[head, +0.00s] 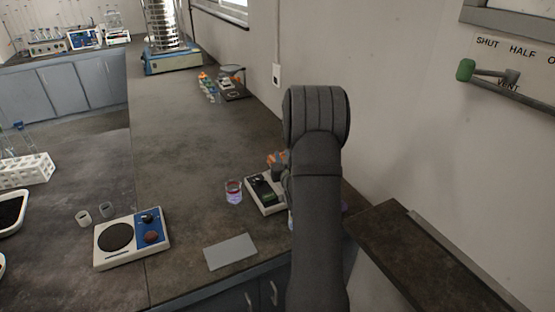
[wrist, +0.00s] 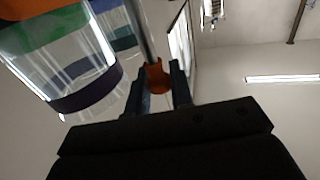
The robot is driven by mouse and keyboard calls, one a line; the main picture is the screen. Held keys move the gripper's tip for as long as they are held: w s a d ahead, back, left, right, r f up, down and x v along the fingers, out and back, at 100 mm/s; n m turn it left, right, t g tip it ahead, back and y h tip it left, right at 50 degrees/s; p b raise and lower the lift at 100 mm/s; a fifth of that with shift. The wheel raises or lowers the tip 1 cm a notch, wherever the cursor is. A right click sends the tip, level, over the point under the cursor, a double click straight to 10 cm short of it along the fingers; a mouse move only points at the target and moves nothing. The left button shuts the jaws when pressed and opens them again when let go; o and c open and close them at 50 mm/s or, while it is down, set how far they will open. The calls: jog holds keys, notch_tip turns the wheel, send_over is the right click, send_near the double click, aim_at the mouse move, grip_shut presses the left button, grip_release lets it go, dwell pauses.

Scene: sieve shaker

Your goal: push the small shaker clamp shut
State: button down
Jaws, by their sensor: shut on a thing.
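My gripper (wrist: 162,82) is shut on an orange knob (wrist: 157,76) at the end of a grey rod (wrist: 143,35), which looks like the small shaker's clamp lever. One finger shows on each side of the knob. Clear cylinders with purple, green and orange bands (wrist: 85,97) stand close to the left in the wrist view. In the head view, my arm hides most of the small shaker; a bit of orange (head: 274,157) shows beside my gripper (head: 279,172). How far the clamp is closed cannot be told.
A white device with a dark panel (head: 264,193) and a beaker of pinkish liquid (head: 234,191) stand left of my arm. A tall sieve stack (head: 165,25) stands at the back. The wall is to the right; mid-bench is clear.

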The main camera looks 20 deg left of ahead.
jog(key=shift+w+d, duration=0.2)
jog(key=shift+d, duration=0.05)
jog(key=c, duration=1.3)
grip_release()
jog(key=shift+o, duration=0.2)
jog(key=shift+r, duration=0.5)
jog(key=s+d+r, duration=0.2)
jog(key=d+r, duration=0.8)
jog(key=d, duration=0.1)
jog(key=shift+d, duration=0.2)
jog(key=shift+a, duration=0.1)
